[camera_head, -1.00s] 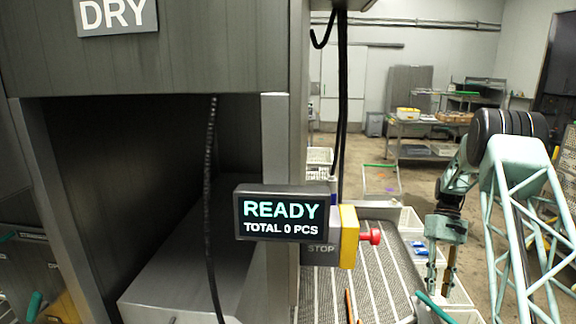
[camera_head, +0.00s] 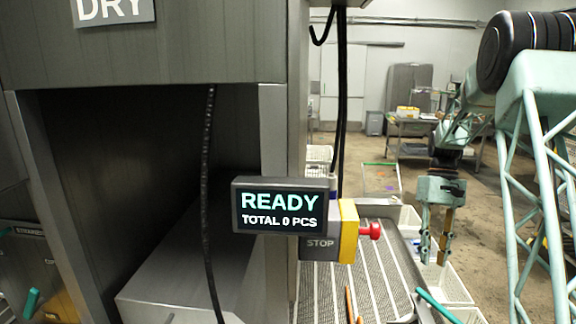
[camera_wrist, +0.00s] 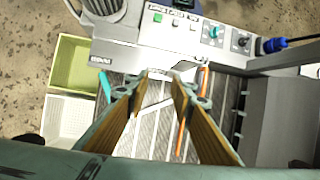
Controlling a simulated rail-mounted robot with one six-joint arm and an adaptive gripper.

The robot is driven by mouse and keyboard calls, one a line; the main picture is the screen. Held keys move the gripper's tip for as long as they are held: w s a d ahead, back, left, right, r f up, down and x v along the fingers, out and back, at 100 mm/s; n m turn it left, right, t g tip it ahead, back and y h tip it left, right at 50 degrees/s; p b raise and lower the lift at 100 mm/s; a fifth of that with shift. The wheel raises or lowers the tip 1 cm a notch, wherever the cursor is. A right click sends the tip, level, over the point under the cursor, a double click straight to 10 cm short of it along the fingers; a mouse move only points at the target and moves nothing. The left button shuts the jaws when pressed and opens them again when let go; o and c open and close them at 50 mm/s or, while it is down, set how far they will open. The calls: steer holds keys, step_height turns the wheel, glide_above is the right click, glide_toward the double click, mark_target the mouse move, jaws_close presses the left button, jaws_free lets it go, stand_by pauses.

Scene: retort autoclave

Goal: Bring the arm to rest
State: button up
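My gripper (camera_head: 434,250) hangs pointing down at the right of the head view, above the crates beside the conveyor. Its two fingers are apart and nothing shows between them. In the wrist view my gripper (camera_wrist: 160,82) also has its fingertips apart, with the ribbed conveyor (camera_wrist: 150,130) below. My teal lattice arm rises at the right of the head view.
A screen (camera_head: 281,207) reads READY, TOTAL 0 PCS. A red stop button (camera_head: 372,230) sticks out from its yellow box. White crates (camera_head: 448,284) stand right of the conveyor (camera_head: 345,285). A control panel (camera_wrist: 190,30) shows in the wrist view. Open floor lies behind.

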steer(key=s+a+r+t+h+b, duration=0.1)
steer(key=s+a+r+t+b, duration=0.25)
steer(key=s+a+r, duration=1.25)
steer(key=s+a+t+b, duration=0.1)
steer(key=s+a+t, duration=0.1)
steer(key=s, duration=1.2)
steer(key=s+a+t+b, duration=0.2)
steer(key=s+a+t, duration=0.1)
steer(key=s, duration=1.1)
steer(key=shift+s+a, duration=0.15)
steer(key=shift+a, duration=0.75)
stand_by(2.3)
